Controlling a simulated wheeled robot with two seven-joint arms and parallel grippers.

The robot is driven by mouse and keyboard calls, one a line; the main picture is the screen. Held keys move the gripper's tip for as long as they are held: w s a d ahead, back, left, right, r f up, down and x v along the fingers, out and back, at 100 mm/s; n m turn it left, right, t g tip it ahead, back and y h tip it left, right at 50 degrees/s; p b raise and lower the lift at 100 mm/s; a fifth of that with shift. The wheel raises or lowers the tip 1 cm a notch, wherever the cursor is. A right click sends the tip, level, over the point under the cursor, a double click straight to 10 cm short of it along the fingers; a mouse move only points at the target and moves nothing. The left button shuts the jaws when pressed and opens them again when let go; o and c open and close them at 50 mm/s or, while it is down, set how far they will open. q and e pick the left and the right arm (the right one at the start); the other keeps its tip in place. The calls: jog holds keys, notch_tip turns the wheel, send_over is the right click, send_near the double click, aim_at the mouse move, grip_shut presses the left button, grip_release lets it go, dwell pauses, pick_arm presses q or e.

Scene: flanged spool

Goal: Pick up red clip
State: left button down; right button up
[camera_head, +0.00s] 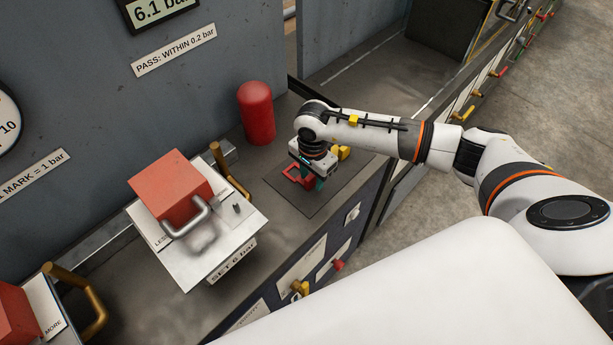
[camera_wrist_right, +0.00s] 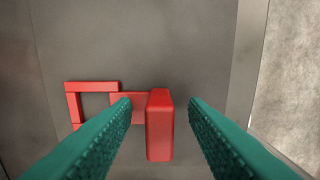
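The red clip (camera_head: 292,176) lies on a dark mat (camera_head: 305,205) on the workbench, partly hidden by my right gripper in the head view. In the right wrist view the red clip (camera_wrist_right: 159,125) shows a thick upright block joined to a flat open square loop on the left. My right gripper (camera_head: 311,181) is above the clip, pointing down. In the right wrist view its two green fingers (camera_wrist_right: 160,112) are apart, one on each side of the block, with gaps visible. My left gripper is not in view.
A red cylinder (camera_head: 256,113) stands behind the mat. A red block with a metal handle (camera_head: 172,187) sits on a tilted white panel (camera_head: 215,245) to the left. A brass handle (camera_head: 228,170) stands between them. A yellow object (camera_head: 341,152) is beside my right gripper.

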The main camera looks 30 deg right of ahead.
grip_shut()
jog(key=shift+r, duration=0.1)
